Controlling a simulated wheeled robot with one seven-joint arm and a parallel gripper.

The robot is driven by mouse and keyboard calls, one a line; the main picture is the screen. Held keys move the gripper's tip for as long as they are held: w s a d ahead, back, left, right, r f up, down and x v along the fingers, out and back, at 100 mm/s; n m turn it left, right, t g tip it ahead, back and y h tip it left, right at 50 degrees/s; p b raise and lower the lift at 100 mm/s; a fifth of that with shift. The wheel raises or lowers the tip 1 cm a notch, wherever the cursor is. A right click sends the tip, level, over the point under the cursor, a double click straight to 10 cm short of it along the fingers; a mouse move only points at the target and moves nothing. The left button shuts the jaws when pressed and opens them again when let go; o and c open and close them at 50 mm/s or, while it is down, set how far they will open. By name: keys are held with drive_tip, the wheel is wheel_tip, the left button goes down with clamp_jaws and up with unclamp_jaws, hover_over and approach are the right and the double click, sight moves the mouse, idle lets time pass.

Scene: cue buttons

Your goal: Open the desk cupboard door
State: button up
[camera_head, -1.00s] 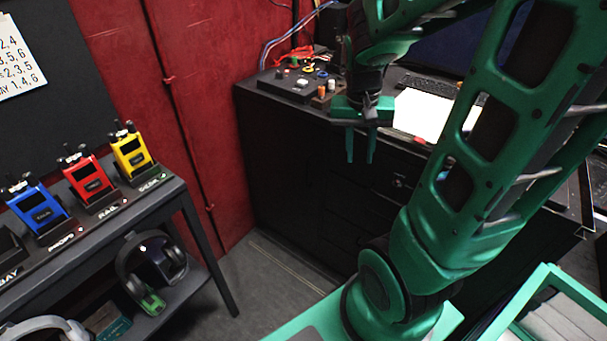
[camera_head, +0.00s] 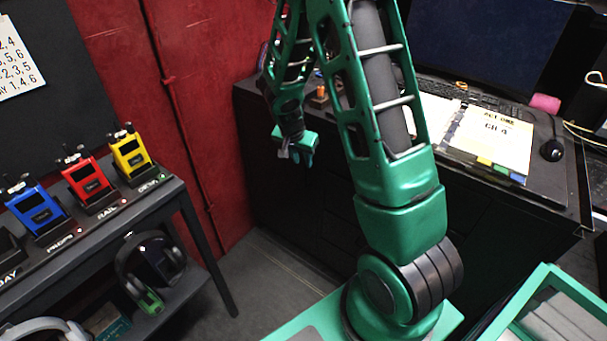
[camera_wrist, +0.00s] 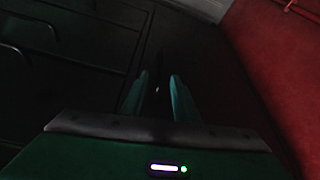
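The dark desk (camera_head: 470,218) stands against the back, its front in shadow. In the wrist view its front shows dark panels (camera_wrist: 80,75) with bar handles at the left; a small bright spot lies between my fingertips, and I cannot tell if it is the door's handle. My gripper (camera_head: 300,160) hangs in front of the desk's left part, pointing away from the camera. Contact with the desk front cannot be made out.
A red wall (camera_head: 225,130) is close on the left of the desk. A black shelf (camera_head: 170,195) with blue, red and yellow radios and headphones stands at the left. A binder (camera_head: 490,135), keyboard and mouse (camera_head: 551,150) lie on the desk. Floor (camera_head: 265,280) is clear between shelf and desk.

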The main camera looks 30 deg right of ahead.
sight(306, 171)
drive_tip(key=x, duration=0.9)
drive_tip(key=shift+f, duration=0.35)
drive_tip(key=c, duration=0.7)
drive_tip(key=shift+s+d, duration=0.1)
drive_tip(key=shift+d, duration=0.05)
idle(0.5)
